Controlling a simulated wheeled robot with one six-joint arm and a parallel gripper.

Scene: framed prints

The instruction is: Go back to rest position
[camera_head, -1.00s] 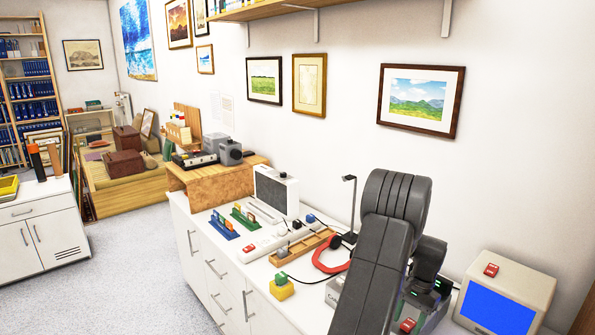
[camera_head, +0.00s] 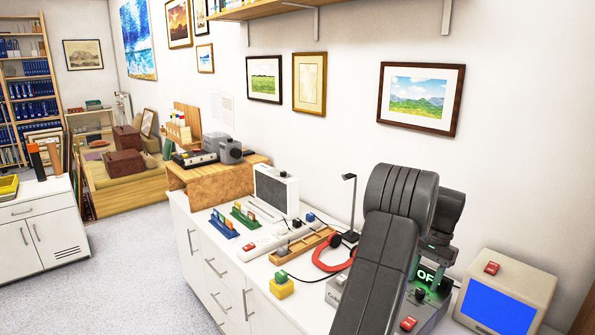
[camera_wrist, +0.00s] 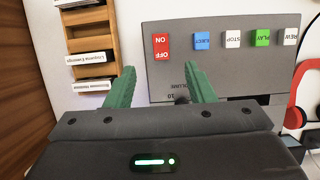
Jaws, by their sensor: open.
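My gripper (camera_wrist: 160,88) shows in the wrist view with two green fingers spread apart and nothing between them. It is over a grey device (camera_wrist: 215,70) with a red ON/OFF switch (camera_wrist: 162,47) and blue, white and green buttons beside it. I cannot tell the gap between the fingertips and the device. In the head view my dark arm stands bent over the right part of the white counter (camera_head: 240,262). The fingers are not clear there, behind my arm. Part of the grey device (camera_head: 336,290) shows left of my arm.
A beige monitor (camera_head: 535,283) with a blue screen stands right of my arm. A framed landscape (camera_head: 420,98) hangs above. Open floor (camera_head: 130,270) is at left.

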